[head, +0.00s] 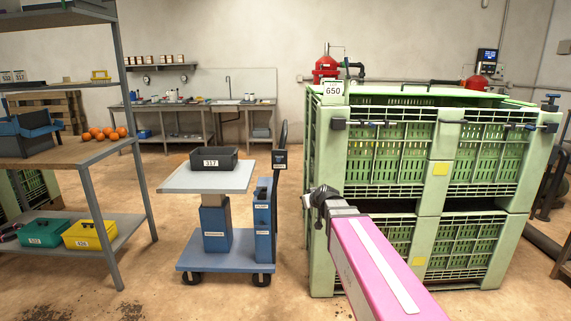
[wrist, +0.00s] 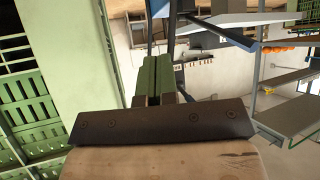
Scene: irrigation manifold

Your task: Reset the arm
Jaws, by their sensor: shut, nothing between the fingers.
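My gripper (head: 322,200) shows small and dark at the end of my pink arm in the head view, in front of the left edge of the stacked green crates (head: 431,205). In the wrist view its two green-faced fingers (wrist: 157,76) are pressed together with nothing between them. Whether it touches the crates cannot be told from the head view. In the wrist view the crates (wrist: 30,95) fill the left side, apart from the fingers.
A blue lift cart (head: 225,267) with a dark bin (head: 214,160) stands left of my gripper. A metal shelf (head: 95,150) with oranges and bins is at the far left. A workbench (head: 195,106) lines the back wall. Open floor lies between shelf and cart.

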